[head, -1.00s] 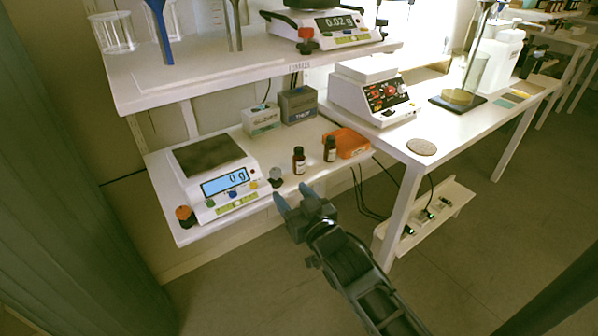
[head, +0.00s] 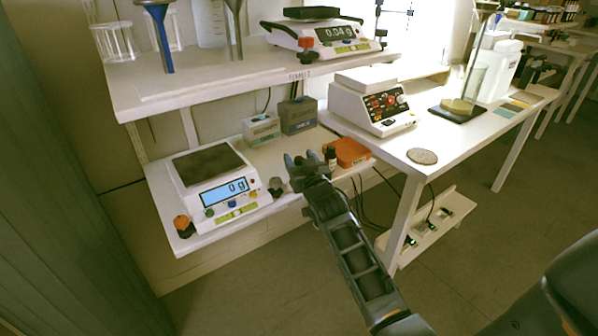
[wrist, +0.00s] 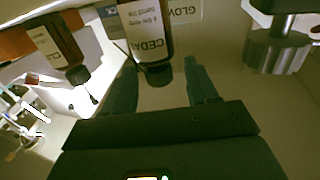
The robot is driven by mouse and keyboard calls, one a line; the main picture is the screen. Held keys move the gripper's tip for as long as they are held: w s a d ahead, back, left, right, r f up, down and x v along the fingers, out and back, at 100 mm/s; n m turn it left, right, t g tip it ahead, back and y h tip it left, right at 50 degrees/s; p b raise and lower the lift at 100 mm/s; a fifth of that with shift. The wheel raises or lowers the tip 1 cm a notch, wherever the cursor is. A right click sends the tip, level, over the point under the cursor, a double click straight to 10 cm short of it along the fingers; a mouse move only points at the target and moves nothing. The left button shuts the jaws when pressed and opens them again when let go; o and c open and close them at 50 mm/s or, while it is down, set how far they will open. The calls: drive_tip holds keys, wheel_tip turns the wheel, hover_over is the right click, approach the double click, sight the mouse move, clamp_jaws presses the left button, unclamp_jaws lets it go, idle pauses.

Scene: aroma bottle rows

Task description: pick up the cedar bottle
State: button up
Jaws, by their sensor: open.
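The cedar bottle (wrist: 150,35) is brown with a dark cap and a white label reading "CEDA" in the wrist view, which shows the scene upside down. My gripper (wrist: 158,68) is open, its two fingers pointing at the bottle, with the cap showing between the fingertips. I cannot tell whether either finger touches it. In the head view my gripper (head: 302,157) is over the lower shelf's front part and hides the cedar bottle. A second brown bottle (wrist: 55,42) stands beside it; it also shows in the head view (head: 331,157), right of my gripper.
A balance (head: 215,180) reading 0 g and a small dark-grey object (head: 276,186) lie to the left. An orange tray (head: 348,152) is at the right. Two boxes (head: 262,130) (head: 298,115) stand behind. The upper shelf (head: 200,88) overhangs the back.

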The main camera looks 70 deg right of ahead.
drive_tip(key=shift+w+d, duration=0.2)
drive_tip(key=shift+d, duration=0.05)
drive_tip(key=shift+c, duration=0.2)
clamp_jaws()
